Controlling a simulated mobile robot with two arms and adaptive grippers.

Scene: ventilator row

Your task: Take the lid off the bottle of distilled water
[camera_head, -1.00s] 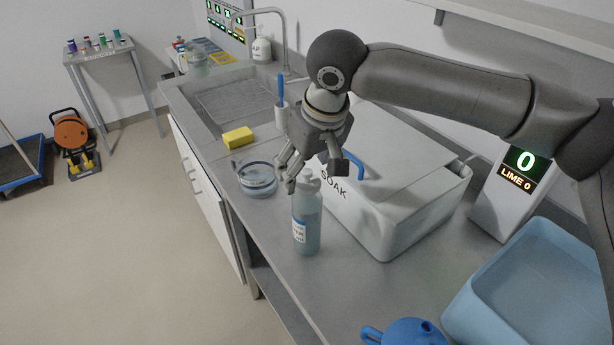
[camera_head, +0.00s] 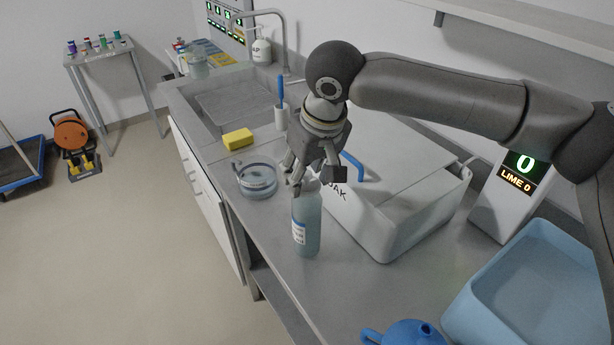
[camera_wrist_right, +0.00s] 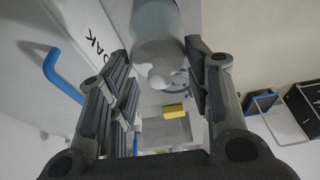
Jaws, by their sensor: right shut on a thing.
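The bottle of distilled water (camera_head: 306,228) stands upright on the steel counter, a pale blue body with a small label. Its pale lid (camera_head: 311,185) is partly hidden by my right gripper (camera_head: 305,182), which comes down over the bottle's top from above and is shut on the lid. In the right wrist view the bottle (camera_wrist_right: 155,14) is at the top centre, with its pale lid (camera_wrist_right: 158,50) between my fingers. My left gripper is not in view.
The white SOAK tub (camera_head: 400,225) with a blue handle stands close to the right of the bottle. A blue tray (camera_head: 530,285) and blue jug (camera_head: 410,332) are at the front right.

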